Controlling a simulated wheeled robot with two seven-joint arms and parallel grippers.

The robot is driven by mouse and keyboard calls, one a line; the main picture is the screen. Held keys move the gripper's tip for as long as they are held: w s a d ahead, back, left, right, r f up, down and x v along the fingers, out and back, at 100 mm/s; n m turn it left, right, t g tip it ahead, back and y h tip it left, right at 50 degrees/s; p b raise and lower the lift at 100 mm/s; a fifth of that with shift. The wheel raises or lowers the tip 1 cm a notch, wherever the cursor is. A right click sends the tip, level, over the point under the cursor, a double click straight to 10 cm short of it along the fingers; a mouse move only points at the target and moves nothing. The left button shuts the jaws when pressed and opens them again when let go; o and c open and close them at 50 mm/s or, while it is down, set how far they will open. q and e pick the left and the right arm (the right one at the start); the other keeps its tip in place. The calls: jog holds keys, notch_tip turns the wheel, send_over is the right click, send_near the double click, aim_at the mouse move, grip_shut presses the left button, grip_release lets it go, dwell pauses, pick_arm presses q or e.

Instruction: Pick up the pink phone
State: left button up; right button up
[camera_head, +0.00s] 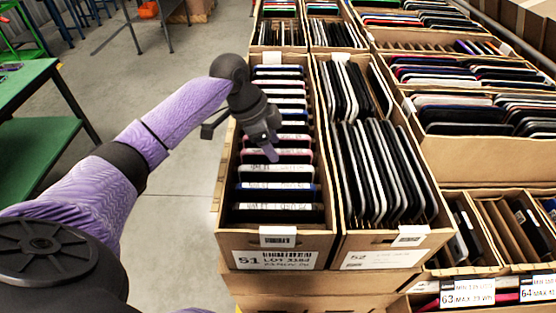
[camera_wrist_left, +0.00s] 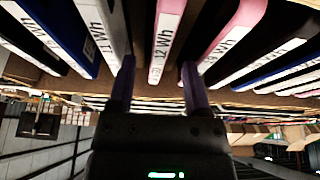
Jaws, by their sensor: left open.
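Pink-edged phones stand in a row of upright phones in carton 51 (camera_head: 228,190). In the head view, one pink phone (camera_head: 292,154) shows beside my left gripper (camera_head: 268,153), which partly covers the row. In the left wrist view, a pink phone (camera_wrist_left: 166,42) with a white "12 Wh" label lies between the two open fingers of my left gripper (camera_wrist_left: 158,72). I cannot tell whether the fingers touch it. A second pink phone (camera_wrist_left: 232,35) is just right of the right finger. My right gripper is not in view.
Carton 52 (camera_head: 385,247), full of dark and white-edged phones, stands against the right side of carton 51. More cartons fill the right and back. A green table (camera_head: 30,85) is at the left, with bare floor (camera_head: 175,210) between.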

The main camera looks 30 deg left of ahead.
pick_arm(q)
jog(key=x, duration=0.2)
jog(key=shift+d+f, duration=0.2)
jog(key=shift+f, duration=0.1)
grip_shut()
